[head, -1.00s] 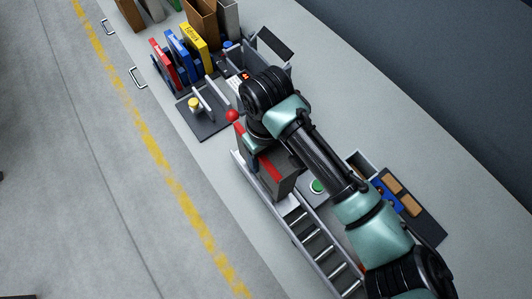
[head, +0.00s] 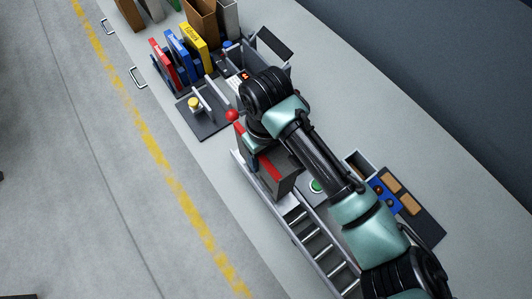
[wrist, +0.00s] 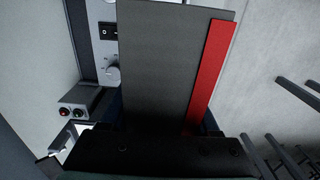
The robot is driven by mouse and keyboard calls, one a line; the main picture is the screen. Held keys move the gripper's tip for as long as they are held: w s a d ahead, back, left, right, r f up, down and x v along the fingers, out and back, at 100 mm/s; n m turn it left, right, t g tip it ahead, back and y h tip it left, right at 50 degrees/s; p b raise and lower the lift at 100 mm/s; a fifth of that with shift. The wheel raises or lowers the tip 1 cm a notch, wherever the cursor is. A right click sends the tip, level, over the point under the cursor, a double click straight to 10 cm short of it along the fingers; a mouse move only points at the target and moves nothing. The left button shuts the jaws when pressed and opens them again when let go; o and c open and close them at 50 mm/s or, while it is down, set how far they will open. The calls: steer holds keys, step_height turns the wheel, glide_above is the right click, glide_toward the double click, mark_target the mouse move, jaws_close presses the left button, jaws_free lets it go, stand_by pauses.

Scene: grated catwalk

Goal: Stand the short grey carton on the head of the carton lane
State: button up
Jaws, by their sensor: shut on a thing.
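The grey carton (head: 284,183) with a red stripe is over the upper end of the carton lane (head: 310,236), a sloped track of rollers between grey rails. My gripper (head: 254,147) is shut on the carton, its jaws largely hidden by my wrist in the head view. In the wrist view the carton (wrist: 165,70) fills the middle as a dark grey face with the red stripe on its right, above the dark gripper body. The carton looks about upright and in line with the lane. I cannot tell whether its base touches the rollers.
A red ball knob (head: 232,115) stands close to the carton's far end. Beyond are a dark plate with a yellow knob (head: 194,103) and red, blue and yellow upright binders (head: 194,38). A green button (head: 316,186) and a dark tray (head: 426,222) are right of the lane.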

steer(key=shift+f, duration=0.1)
steer(key=shift+f+b, duration=1.2)
steer(key=shift+f, duration=0.65)
steer(key=o, duration=1.5)
steer(key=shift+c, duration=0.2)
steer(key=shift+o, duration=0.2)
steer(key=shift+r, duration=0.1)
step_height(320, 180, up, 8)
steer(key=p, duration=0.7)
steer(key=shift+p, duration=0.3)
